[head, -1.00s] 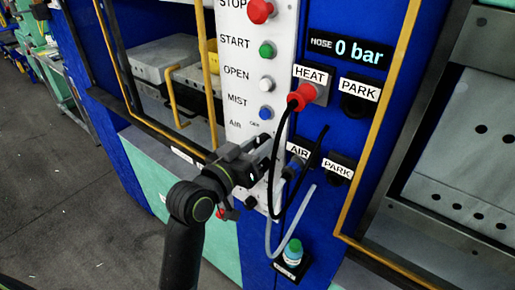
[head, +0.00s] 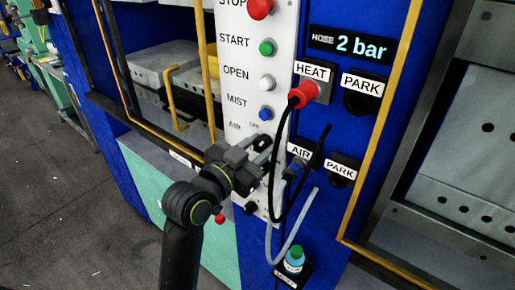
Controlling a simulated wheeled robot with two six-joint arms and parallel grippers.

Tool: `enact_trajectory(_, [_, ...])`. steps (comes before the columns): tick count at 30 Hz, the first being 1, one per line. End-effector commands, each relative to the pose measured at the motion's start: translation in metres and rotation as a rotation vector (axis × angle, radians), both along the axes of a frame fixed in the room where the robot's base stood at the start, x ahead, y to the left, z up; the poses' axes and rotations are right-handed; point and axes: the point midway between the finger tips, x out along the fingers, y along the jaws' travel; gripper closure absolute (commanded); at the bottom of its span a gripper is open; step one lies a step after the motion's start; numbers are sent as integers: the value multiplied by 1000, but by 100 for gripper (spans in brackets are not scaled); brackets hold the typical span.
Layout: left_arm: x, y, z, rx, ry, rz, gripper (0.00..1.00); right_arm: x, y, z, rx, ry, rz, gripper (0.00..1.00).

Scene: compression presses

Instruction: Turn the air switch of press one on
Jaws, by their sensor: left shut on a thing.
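The white control panel (head: 236,74) of the press carries a column of labelled controls. Its lowest label, AIR (head: 234,126), sits just above my left gripper (head: 262,152). The gripper is shut at the air switch's place and hides the switch, so I cannot see which way it points. The hose display (head: 350,45) at the upper right reads 2 bar. My right gripper is not in view.
A red plug (head: 303,93) sits in the HEAT socket, its black cable hanging close beside my gripper. A grey hose (head: 297,225) loops below the AIR socket. Open floor lies left.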

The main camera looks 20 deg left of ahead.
Motion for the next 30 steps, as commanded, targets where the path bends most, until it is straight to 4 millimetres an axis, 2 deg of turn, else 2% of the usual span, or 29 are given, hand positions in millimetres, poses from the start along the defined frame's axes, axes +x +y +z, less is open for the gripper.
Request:
enact_trajectory(11, [0,0,0,6,0,1,93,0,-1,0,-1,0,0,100])
enact_trajectory(12, [0,0,0,6,0,1,65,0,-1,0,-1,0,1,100])
enact_trajectory(16, [0,0,0,5,-1,0,48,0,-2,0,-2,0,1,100])
enact_trajectory(25, [-1,1,0,4,0,0,48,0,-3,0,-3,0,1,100])
enact_trajectory(30, [-14,6,-2,5,-1,2,48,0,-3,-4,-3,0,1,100])
